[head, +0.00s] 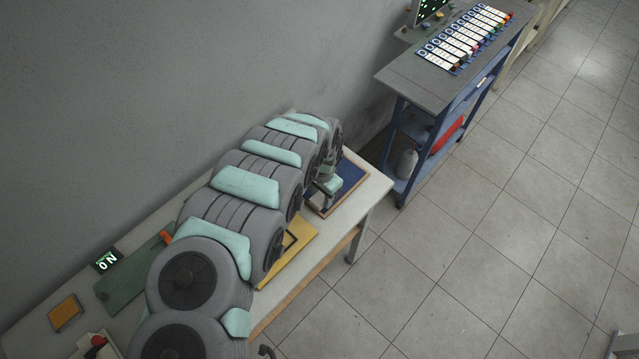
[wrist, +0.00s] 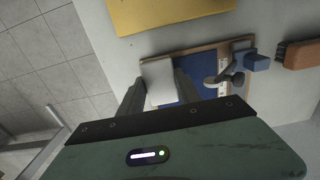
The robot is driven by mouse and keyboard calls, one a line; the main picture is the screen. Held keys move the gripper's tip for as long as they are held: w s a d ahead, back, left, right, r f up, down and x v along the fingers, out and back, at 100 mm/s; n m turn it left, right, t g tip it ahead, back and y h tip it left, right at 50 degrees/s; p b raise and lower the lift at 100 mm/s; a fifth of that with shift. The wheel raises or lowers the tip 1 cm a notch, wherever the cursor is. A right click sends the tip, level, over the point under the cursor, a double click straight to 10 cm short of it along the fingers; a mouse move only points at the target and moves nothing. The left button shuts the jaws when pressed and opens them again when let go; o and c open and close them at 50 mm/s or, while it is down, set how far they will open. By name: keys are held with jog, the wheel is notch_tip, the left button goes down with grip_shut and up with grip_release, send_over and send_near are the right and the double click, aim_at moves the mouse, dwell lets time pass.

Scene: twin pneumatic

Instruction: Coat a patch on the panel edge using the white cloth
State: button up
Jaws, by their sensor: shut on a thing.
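My gripper (wrist: 159,82) is shut on the white cloth (wrist: 158,88), which shows as a pale piece between the two dark fingers in the wrist view. The cloth is over the left part of the blue panel (wrist: 195,64), which has a thin brown edge. I cannot tell whether the cloth touches the panel edge. In the head view the blue panel (head: 351,173) lies on the far end of the table, partly behind my arm. The cloth cannot be made out there. No coated patch can be made out.
A yellow sheet (head: 290,247) lies nearer along the table (head: 369,194). A blue shelf cart (head: 421,91) stands past the table.

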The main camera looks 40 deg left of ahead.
aim_at(321, 197)
jog(key=shift+r+p, duration=1.75)
jog(key=shift+r, duration=0.55)
